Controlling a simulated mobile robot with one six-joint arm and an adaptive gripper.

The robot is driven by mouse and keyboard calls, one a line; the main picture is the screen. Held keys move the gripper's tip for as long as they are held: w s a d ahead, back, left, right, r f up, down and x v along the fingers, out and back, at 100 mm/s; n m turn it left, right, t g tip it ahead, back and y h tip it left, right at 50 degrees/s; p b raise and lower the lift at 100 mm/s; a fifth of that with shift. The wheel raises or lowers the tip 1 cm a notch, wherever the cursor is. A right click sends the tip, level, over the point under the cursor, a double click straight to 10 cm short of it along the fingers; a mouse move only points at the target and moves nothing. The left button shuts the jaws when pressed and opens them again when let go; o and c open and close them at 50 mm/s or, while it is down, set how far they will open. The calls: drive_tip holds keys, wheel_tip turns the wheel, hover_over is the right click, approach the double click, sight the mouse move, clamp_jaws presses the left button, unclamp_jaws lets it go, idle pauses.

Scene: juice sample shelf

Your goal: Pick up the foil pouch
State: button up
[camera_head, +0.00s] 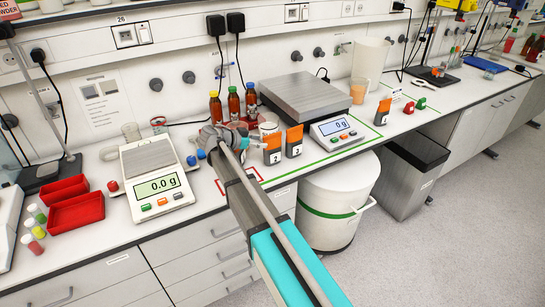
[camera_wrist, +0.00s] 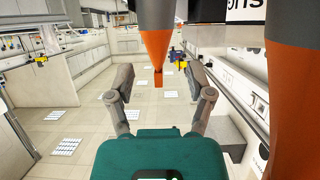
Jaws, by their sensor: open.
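I cannot clearly pick out a foil pouch in either view. My gripper (camera_head: 222,137) is over the bench, between the left balance and the bottles, and hides part of the bench behind it. In the wrist view my gripper (camera_wrist: 160,86) has its two fingers spread apart with nothing held. A dark-bodied bottle with an orange tapering neck (camera_wrist: 157,45) shows between the fingers; its distance is unclear. A larger similar bottle (camera_wrist: 290,90) fills the right edge. Black-and-orange numbered items (camera_head: 272,150) and (camera_head: 293,143) stand right of my gripper.
Amber bottles (camera_head: 233,104) stand behind my gripper. A left balance (camera_head: 152,158) reads 0.0 g; another balance (camera_head: 335,130) stands right, with a grey platform (camera_head: 305,94) behind it. Red trays (camera_head: 76,212) sit far left. A white bin (camera_head: 330,205) stands below the bench.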

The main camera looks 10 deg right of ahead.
sight(272, 142)
drive_tip(key=shift+d+f, duration=0.1)
drive_tip(key=shift+d, duration=0.15)
drive_tip(key=shift+w+d, duration=0.1)
drive_tip(key=shift+b+x, duration=0.95)
drive_tip(key=shift+x, duration=1.55)
clamp_jaws()
